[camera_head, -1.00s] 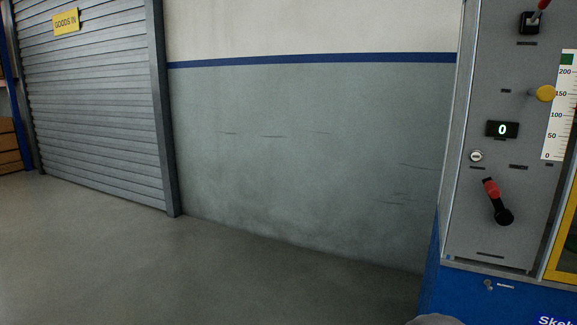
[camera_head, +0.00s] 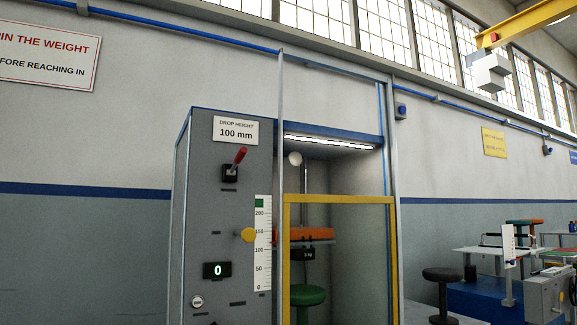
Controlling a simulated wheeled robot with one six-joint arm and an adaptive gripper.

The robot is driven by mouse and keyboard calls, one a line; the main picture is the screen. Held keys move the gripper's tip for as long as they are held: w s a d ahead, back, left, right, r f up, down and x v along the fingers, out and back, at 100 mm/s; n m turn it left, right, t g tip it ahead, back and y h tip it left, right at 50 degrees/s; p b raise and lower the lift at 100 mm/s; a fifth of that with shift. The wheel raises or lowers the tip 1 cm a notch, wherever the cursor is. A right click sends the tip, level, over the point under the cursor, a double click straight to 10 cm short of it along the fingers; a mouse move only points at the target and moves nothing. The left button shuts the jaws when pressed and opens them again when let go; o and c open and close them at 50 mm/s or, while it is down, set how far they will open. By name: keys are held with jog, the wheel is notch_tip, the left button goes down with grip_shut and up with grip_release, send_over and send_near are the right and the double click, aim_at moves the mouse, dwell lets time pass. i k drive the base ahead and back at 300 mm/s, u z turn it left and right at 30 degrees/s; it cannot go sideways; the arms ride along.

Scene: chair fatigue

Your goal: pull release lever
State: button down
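A test machine with a grey control panel (camera_head: 215,190) stands in the middle. A red-handled lever (camera_head: 239,158) in a black mount is near the panel's top, its handle tilted up and right. Below it are a yellow knob (camera_head: 248,234), a white scale (camera_head: 263,245) and a display (camera_head: 217,270) reading 0. I cannot read which lever is the release. The lower red-and-black lever seen earlier is below the picture's edge. Behind a yellow-framed guard (camera_head: 340,199), an orange part (camera_head: 303,234) and a dark weight (camera_head: 307,254) hang above a green seat (camera_head: 306,294). My gripper is not in view.
A sign (camera_head: 235,130) on the panel reads "DROP HEIGHT 100 mm". A dark stool (camera_head: 443,275) and a blue bench (camera_head: 480,295) with equipment stand to the right. A yellow crane beam (camera_head: 540,20) is overhead. Grey wall lies left of the machine.

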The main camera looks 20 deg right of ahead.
aim_at(242, 153)
jog(key=z, duration=0.05)
jog(key=k, duration=1.3)
jog(key=u, duration=0.65)
jog(key=i, duration=0.65)
jog(key=u, duration=0.75)
jog(key=i, duration=0.75)
jog(key=z, duration=0.65)
jog(key=i, duration=0.75)
jog(key=z, duration=0.65)
